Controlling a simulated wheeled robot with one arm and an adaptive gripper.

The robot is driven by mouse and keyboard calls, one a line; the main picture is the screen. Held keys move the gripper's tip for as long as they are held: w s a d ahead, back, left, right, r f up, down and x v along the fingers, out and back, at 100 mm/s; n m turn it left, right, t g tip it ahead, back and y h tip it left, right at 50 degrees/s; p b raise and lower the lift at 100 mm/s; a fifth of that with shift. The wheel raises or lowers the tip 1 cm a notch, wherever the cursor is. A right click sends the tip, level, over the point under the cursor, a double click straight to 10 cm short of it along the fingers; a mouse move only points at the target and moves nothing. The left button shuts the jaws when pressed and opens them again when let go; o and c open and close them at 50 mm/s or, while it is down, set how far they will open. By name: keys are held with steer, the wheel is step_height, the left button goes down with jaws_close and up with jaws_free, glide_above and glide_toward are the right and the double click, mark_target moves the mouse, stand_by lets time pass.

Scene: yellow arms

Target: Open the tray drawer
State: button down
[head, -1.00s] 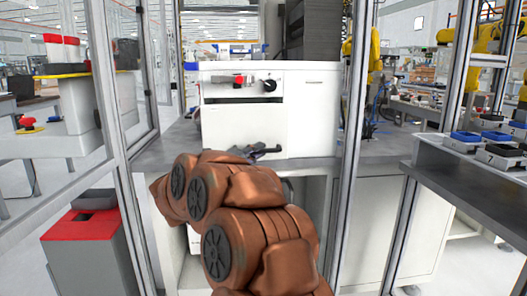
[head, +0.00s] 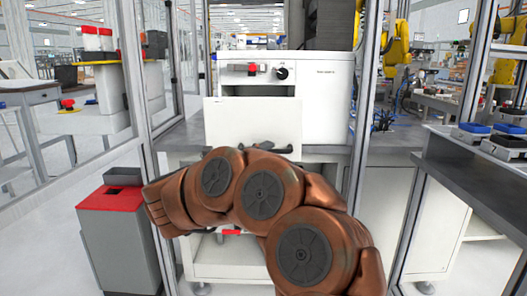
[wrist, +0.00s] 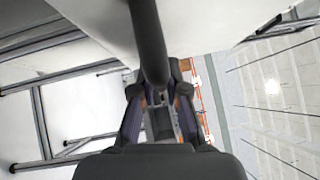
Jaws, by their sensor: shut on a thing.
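The tray drawer is in the white machine (head: 325,105). Its plain white front panel (head: 250,118) stands out toward me from the machine body, with a dark opening above it. In the wrist view, a dark bar handle (wrist: 148,40) runs down from the top between the fingers of my gripper (wrist: 160,108), next to a white panel. My gripper is shut on this handle. In the head view my gripper (head: 270,147) is small and dark at the panel's lower edge, partly hidden behind my copper-coloured arm.
A grey bin with a red top (head: 112,198) stands at the left. Metal frame posts (head: 362,110) stand on both sides of the machine. A grey table with trays (head: 490,160) is at the right. A grey bench top (head: 185,137) lies under the machine.

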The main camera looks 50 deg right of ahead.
steer(key=shift+s+f, duration=0.1)
steer(key=c, duration=1.2)
jaws_free()
steer(key=shift+a, duration=0.1)
steer(key=a, duration=0.4)
steer(key=w+a+f, duration=0.1)
steer(key=a, duration=0.6)
steer(key=shift+w+a+f, duration=0.2)
steer(key=shift+w+a, duration=0.2)
